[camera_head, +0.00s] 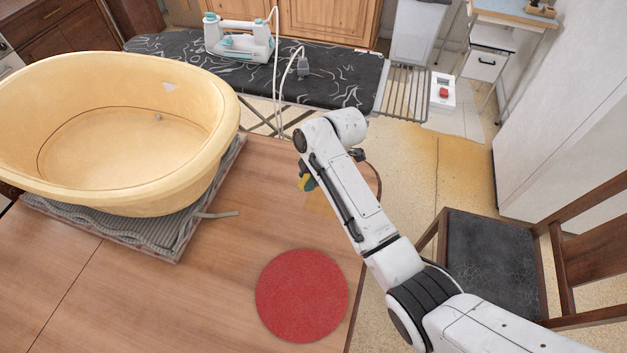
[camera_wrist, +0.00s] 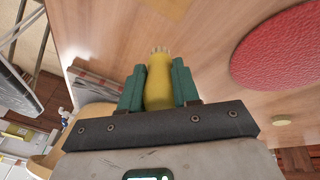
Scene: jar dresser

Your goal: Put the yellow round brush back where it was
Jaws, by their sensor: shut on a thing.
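My gripper (camera_wrist: 158,92), with green-padded fingers, is shut on the yellow round brush (camera_wrist: 159,76) in the wrist view. The brush's yellow body lies between the pads, and a pale bristly-looking end points away from the gripper. In the head view, a small yellow part of the brush (camera_head: 305,184) shows beside my arm, over the far right part of the wooden table (camera_head: 215,265). My arm hides most of the gripper there. I cannot tell how high the brush is above the table.
A round red mat (camera_head: 302,295) lies near the table's right edge. A large yellow tub (camera_head: 110,185) stands on a grey folded cloth (camera_head: 185,225) at left. Beyond are an ironing board (camera_head: 340,88) with an iron (camera_head: 240,40). A chair (camera_head: 490,265) stands right. The table between tub and mat is clear.

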